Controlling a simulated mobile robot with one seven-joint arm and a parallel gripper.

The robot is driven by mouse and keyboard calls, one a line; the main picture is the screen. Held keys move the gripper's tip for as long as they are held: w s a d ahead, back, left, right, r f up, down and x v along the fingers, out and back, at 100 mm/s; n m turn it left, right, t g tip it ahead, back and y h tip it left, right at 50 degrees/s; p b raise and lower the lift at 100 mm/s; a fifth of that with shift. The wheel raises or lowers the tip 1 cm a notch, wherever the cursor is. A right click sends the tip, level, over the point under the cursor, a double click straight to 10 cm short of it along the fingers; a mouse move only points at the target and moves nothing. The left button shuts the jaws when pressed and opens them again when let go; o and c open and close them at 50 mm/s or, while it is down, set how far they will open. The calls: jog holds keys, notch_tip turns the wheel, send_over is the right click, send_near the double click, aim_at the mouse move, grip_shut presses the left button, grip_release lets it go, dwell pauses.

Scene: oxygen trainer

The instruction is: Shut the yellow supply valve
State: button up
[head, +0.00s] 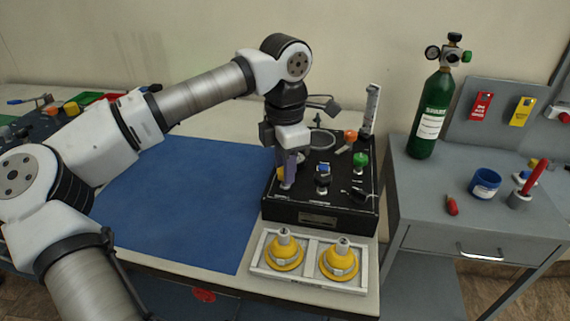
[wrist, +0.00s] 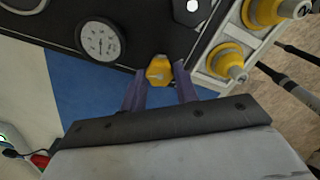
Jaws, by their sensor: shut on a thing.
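The yellow supply valve (wrist: 158,70) is a small yellow knob on the black trainer panel (wrist: 150,22). In the wrist view it sits between the tips of my gripper (wrist: 160,84), whose two purple-grey fingers close on its sides. In the head view my gripper (head: 287,178) points down at the panel's left front, and only a bit of the yellow valve (head: 281,174) shows beside the fingers. The turn angle of the valve is hard to tell.
A pressure gauge (wrist: 101,40) is next to the valve. A blue knob (head: 323,170), a green knob (head: 360,159) and an orange knob (head: 351,135) stand on the panel. A white tray (head: 308,271) with two yellow parts lies in front. The blue mat (head: 180,205) is clear.

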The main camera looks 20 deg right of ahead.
jog(key=shift+m, duration=1.8)
jog(key=o, duration=1)
notch_tip(320, 180, up, 14)
jog(key=shift+f, duration=0.1)
